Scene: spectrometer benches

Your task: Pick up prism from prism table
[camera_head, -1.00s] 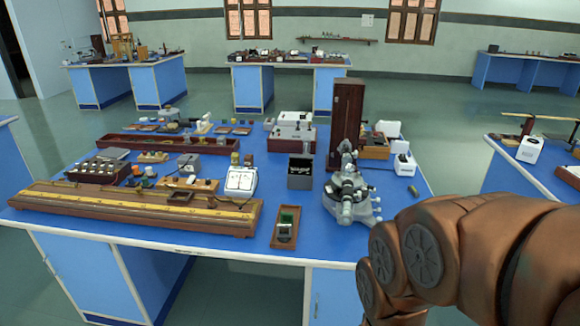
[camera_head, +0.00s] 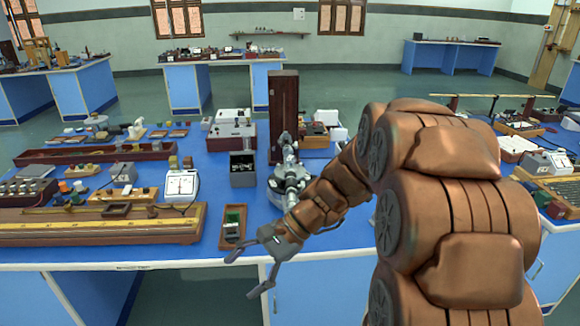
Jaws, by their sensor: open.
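The grey metal spectrometer (camera_head: 279,184) stands near the front edge of the blue bench, in front of a tall dark wooden box. My arm covers part of its right side. I cannot make out the prism or the prism table on it at this size. My gripper (camera_head: 244,275) is open and empty, with its fingers pointing left and down. In the picture it lies below the spectrometer, over the front edge of the bench.
A small wooden tray with a green item (camera_head: 232,224) lies left of the spectrometer, close to my gripper. The tall wooden box (camera_head: 283,105) and a black box (camera_head: 242,168) stand behind. A long wooden scale board (camera_head: 100,226) fills the bench's left front.

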